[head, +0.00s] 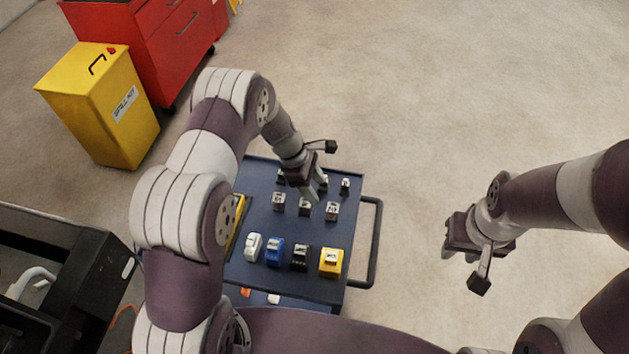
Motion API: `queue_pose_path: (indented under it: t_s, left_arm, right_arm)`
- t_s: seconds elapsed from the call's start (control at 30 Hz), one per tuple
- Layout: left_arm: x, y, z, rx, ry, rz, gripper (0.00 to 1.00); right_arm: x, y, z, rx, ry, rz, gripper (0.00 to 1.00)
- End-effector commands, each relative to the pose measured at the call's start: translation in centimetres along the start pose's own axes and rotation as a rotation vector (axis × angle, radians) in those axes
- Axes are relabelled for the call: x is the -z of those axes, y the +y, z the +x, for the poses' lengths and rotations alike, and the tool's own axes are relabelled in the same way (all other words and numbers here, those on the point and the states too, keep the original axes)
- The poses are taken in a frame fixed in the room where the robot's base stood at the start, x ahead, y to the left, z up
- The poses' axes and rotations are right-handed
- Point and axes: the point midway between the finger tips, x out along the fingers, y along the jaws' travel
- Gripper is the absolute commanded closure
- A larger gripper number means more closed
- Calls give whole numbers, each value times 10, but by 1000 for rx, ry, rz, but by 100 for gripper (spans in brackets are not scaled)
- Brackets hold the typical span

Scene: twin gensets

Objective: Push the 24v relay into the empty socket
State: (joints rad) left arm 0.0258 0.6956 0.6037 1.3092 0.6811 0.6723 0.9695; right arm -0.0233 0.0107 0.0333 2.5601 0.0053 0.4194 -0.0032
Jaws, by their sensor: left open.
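Small labelled relay-like blocks stand in rows on a dark blue cart top. One grey block (278,202) is at the left of the middle row, another (304,208) is at its centre, and a third (332,211) is at its right. The labels are too small to read, so I cannot tell which is the 24v relay. My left gripper (314,188) is open above the back rows and partly hides blocks there. My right gripper (457,258) is over the floor, right of the cart; its jaw state is unclear. I cannot make out an empty socket.
The cart (253,184) also carries white (253,246), blue (274,253), black (300,258) and yellow (331,262) blocks in front. Its handle (376,240) sticks out right. A black open frame (68,262) stands at left. A yellow spill-kit bin (95,107) and red cabinet (160,45) stand behind.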

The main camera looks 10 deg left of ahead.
Motion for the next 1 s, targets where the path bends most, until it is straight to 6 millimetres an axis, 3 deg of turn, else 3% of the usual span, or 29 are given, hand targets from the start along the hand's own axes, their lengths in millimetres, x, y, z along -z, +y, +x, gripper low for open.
queue_pose_path:
  t_s: [0.17, 0.63, 1.0]
  left_arm:
    - [2, 1, 17, -2, 2, 4, 43]
    - [2, 1, 88, -3, 4, 8, 43]
    - [0, 1, 96, -4, 3, 8, 43]
  right_arm:
    - [-2, 0, 15, 0, 0, 0, 65]
    - [-8, 0, 66, 0, 0, 0, 65]
    - [-8, 0, 70, 0, 0, 0, 65]
